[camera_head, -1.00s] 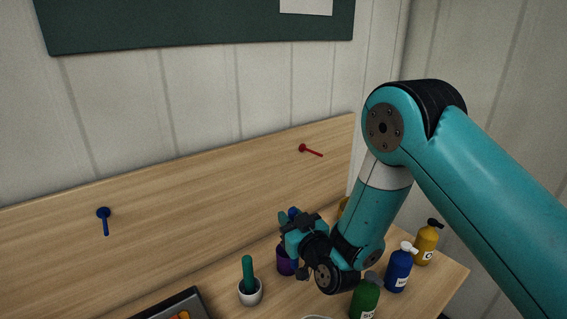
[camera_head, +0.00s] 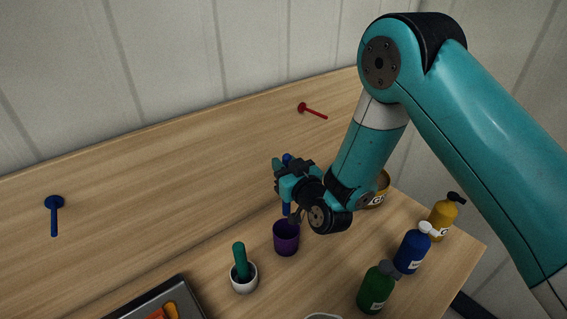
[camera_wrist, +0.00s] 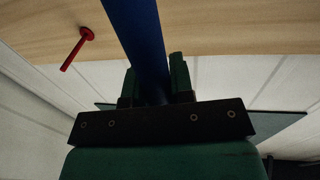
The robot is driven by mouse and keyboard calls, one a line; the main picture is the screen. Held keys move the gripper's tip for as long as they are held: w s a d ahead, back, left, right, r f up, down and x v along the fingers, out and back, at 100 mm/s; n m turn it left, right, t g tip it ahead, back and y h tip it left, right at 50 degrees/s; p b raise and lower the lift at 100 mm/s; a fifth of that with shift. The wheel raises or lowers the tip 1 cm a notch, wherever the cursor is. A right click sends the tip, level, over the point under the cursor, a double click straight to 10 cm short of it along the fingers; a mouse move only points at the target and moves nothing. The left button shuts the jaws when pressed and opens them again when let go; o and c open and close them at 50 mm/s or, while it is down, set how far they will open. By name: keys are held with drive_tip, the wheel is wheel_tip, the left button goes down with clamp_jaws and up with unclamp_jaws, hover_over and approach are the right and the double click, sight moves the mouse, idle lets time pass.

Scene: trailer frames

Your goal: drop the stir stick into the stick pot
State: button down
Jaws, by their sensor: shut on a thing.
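My gripper (camera_head: 283,181) is shut on a blue stir stick (camera_head: 286,209). Its rounded top shows above the fingers and its lower end below them. In the wrist view the stick (camera_wrist: 143,40) runs up between the two green fingers (camera_wrist: 155,85). A purple pot (camera_head: 286,239), which looks like the stick pot, stands upright on the wooden bench below the gripper. The stick's lower end appears just above the pot's rim, apart from it. Whether it is exactly over the opening I cannot tell.
A white mortar with a green pestle (camera_head: 240,262) stands left of the pot. Green (camera_head: 376,288), blue (camera_head: 412,252) and yellow (camera_head: 441,218) bottles stand at right. A yellow container (camera_head: 376,190) is behind my arm. A dark tray (camera_head: 165,300) lies front left.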

sight(289, 210)
wheel_tip(289, 210, down, 13)
drive_tip(key=b, duration=1.1)
drive_tip(key=shift+f+b, duration=0.1)
drive_tip(key=shift+b, duration=0.2)
drive_tip(key=c, duration=0.9)
unclamp_jaws()
drive_tip(key=shift+s, duration=0.1)
